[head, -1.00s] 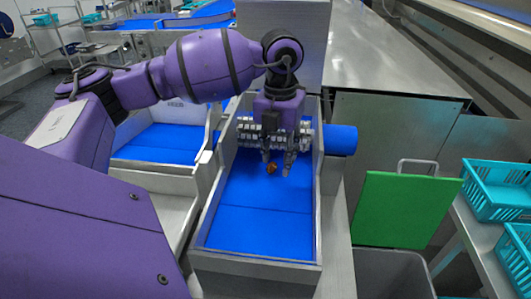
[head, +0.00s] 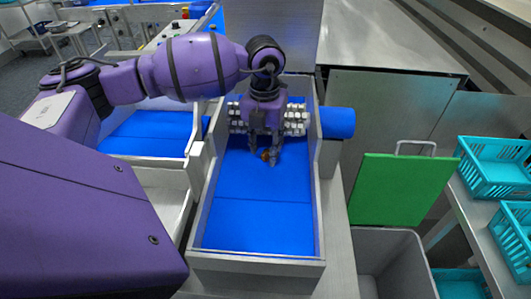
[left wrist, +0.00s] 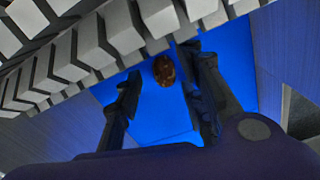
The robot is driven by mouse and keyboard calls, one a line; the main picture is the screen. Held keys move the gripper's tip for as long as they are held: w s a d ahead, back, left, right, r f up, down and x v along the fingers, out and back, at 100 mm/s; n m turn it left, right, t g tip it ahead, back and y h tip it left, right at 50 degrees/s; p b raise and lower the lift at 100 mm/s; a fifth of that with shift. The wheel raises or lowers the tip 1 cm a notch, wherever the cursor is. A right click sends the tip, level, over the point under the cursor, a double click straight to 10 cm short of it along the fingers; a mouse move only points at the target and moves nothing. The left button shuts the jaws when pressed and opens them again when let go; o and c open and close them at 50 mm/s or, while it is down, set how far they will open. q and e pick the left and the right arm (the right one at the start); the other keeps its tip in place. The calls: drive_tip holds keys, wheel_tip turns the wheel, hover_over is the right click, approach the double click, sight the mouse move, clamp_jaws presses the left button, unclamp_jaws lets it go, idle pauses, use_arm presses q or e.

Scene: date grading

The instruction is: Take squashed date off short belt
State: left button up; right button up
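The squashed date (head: 265,155) is a small brown lump on the blue short belt (head: 262,215), near the belt's far end. My left gripper (head: 264,157) points down over it with its fingers apart, one on each side of the date. In the left wrist view the date (left wrist: 164,70) shows between the two dark fingertips (left wrist: 160,68), nearer the right one. I cannot tell whether that finger touches it. My right gripper is not in view.
A row of white blocks (head: 296,122) crosses the belt just behind my gripper. Grey side walls (head: 316,190) flank the belt. To the right are a green board (head: 400,190), an open grey bin (head: 395,240) and teal baskets (head: 492,165).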

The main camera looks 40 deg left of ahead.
use_arm(q)
drive_tip(key=shift+f, duration=0.55)
drive_tip(key=c, duration=0.8)
drive_tip(key=shift+r, duration=0.1)
